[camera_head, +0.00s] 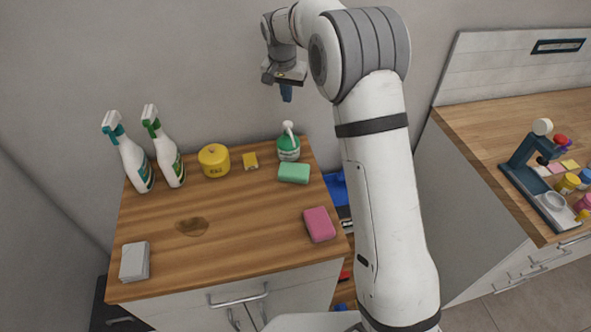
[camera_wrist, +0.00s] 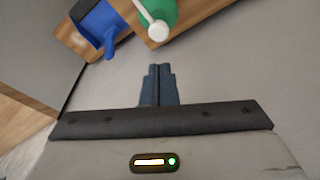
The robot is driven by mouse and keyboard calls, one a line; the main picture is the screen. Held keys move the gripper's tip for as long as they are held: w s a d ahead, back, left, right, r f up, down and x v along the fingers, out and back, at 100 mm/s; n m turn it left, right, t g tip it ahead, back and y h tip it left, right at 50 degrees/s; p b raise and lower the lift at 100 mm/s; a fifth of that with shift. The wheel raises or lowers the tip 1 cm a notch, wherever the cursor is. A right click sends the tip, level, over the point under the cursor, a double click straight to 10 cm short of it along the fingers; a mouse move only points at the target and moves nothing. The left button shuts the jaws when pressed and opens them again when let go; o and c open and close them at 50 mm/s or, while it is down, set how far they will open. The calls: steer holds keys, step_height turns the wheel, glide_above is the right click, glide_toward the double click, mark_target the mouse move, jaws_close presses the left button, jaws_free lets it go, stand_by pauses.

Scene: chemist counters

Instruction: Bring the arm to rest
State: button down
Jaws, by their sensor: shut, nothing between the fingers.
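My gripper (camera_head: 287,93) hangs in the air in front of the grey wall, above the back right part of the wooden counter. Its fingers point down and are together with nothing between them. In the wrist view the shut fingers (camera_wrist: 158,85) stick up at the middle, with bare wall behind them. My white arm rises at the right of the head view and bends over at the top. It hides part of the gap between the two counters.

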steer(key=shift+f, duration=0.1)
stand_by(0.3)
steer(key=s+d+r+n, duration=0.1)
steer(key=s+d+r, duration=0.4)
steer(key=s, duration=0.4)
steer(key=s+d+r+n, duration=0.1)
steer(key=s+d+r, duration=0.4)
steer(key=s, duration=0.4)
steer(key=s+d+f+n, duration=0.1)
steer(key=s+d+f, duration=0.1)
steer(key=s, duration=0.9)
steer(key=s+d+f+t, duration=0.1)
steer(key=s+d+f, duration=0.1)
steer(key=s, duration=0.9)
steer(key=shift+d+n+y, duration=0.35)
steer(key=shift+n+y, duration=0.05)
